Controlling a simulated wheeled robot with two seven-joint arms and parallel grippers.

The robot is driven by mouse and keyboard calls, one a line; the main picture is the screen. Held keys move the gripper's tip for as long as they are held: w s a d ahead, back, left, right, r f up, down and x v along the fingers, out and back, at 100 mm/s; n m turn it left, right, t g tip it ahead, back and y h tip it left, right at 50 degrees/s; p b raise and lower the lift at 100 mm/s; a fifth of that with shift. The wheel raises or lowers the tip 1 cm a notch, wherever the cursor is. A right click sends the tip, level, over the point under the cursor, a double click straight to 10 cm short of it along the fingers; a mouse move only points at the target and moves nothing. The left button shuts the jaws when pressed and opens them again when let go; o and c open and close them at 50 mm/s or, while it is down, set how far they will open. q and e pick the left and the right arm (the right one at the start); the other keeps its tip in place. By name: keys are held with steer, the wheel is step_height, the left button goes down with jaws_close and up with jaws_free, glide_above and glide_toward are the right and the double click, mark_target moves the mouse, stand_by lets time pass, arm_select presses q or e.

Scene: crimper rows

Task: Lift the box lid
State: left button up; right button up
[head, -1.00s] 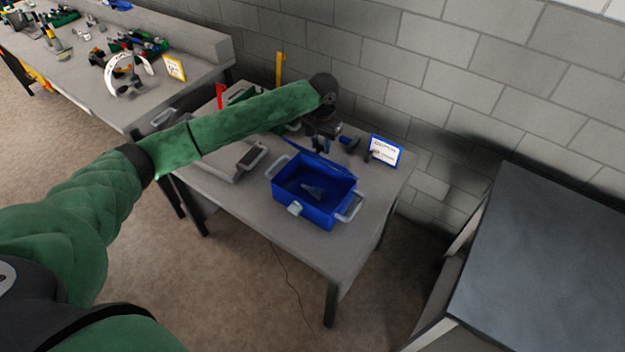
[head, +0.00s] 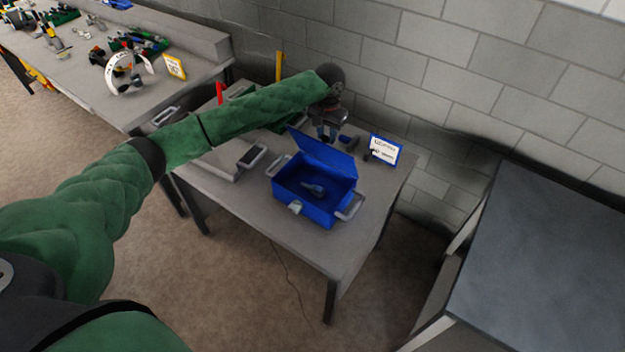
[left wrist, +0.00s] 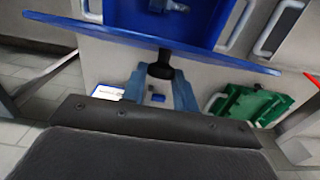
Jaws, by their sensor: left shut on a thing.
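The blue box (head: 318,212) stands on the grey table with its inside showing. Its blue lid (head: 322,157) is up at the back edge of the box, with its inner face towards the head camera. My left gripper (head: 327,136) is behind the lid, partly hidden by it. In the left wrist view the lid (left wrist: 235,62) is seen nearly edge-on, with a dark knob (left wrist: 160,71) between the fingers of my left gripper (left wrist: 160,82), which is shut on it. A small grey-blue tool (head: 313,189) lies inside the box. My right gripper is not in view.
A grey case (head: 225,165) is left of the box, and a green bin (left wrist: 248,105) is behind. A blue-framed sign (head: 386,150) stands at the back right near the block wall. The front of the table (head: 300,245) is clear. A dark-topped table (head: 545,260) is at the right.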

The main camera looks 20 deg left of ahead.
arm_select(q)
steer(key=shift+w+d+f, duration=0.1)
steer(key=shift+w+d, duration=0.2)
steer(key=shift+w, duration=0.4)
steer(key=shift+w+d+f, duration=0.1)
steer(key=shift+w+d, duration=0.15)
steer(key=shift+w, duration=0.4)
steer(key=shift+w+d+b, duration=0.15)
steer(key=shift+w+d, duration=0.1)
steer(key=shift+w, duration=0.45)
steer(key=shift+w+d+b, duration=0.1)
steer(key=shift+w+d, duration=0.1)
steer(key=shift+w, duration=0.55)
steer(key=shift+w+d+b, duration=0.15)
steer(key=shift+w+d, duration=0.1)
steer(key=shift+w, duration=0.45)
steer(key=shift+c, duration=0.4)
jaws_close()
steer(key=shift+o, duration=1)
jaws_free()
